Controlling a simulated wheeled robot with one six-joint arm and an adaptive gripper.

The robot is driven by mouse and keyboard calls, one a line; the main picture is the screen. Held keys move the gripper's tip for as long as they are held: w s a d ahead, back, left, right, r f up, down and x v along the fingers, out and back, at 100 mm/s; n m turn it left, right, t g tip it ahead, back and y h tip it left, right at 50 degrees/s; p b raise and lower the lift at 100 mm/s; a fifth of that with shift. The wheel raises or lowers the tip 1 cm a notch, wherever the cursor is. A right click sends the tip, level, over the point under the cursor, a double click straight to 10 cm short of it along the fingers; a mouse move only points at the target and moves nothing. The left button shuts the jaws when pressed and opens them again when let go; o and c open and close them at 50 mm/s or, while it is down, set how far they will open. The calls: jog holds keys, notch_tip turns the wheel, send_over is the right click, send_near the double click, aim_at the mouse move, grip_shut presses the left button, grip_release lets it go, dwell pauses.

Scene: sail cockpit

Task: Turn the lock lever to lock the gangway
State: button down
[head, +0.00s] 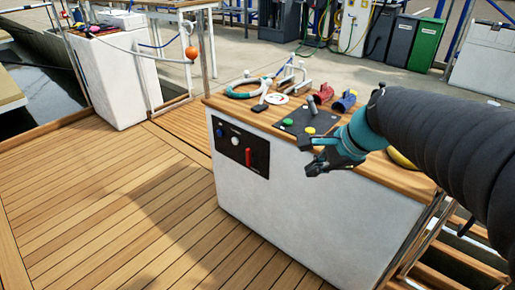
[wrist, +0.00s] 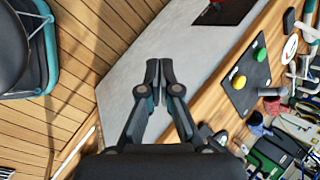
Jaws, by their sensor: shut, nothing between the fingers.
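No lever in view is marked as the gangway lock, so I cannot tell which one it is. A red upright lever (head: 248,157) is on the black panel (head: 233,143) on the front of the white console (head: 300,210). A short grey lever (head: 311,105) stands on a black plate on the console's wooden top. My gripper (head: 310,157) is just in front of the console's top edge, right of the red lever and apart from it. In the wrist view my gripper (wrist: 160,72) has its fingertips together, with nothing between them.
A green button (wrist: 258,55) and a yellow button (wrist: 238,82) are on the black plate. A teal ring-shaped item (head: 249,88) and red and blue items (head: 322,94) lie on the top. The plank deck (head: 120,200) left of the console is clear.

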jog(key=w+f+m+t+y+b, duration=0.1)
jog(key=w+f+m+y, duration=0.1)
jog(key=w+m, duration=0.8)
jog(key=shift+w+d+m+y, duration=0.2)
jog(key=shift+w+m+y, duration=0.1)
jog(key=shift+w, duration=0.9)
jog(key=b, duration=0.4)
send_near(250, 159)
notch_tip(250, 159, down, 4)
jog(key=w+a, duration=0.1)
jog(key=a, duration=0.1)
jog(key=shift+w+a+f, duration=0.25)
jog(key=shift+w, duration=0.1)
jog(key=shift+w+a, duration=0.4)
jog(key=shift+a, duration=0.1)
jog(key=shift+r+p, duration=0.2)
jog(key=shift+p, duration=0.2)
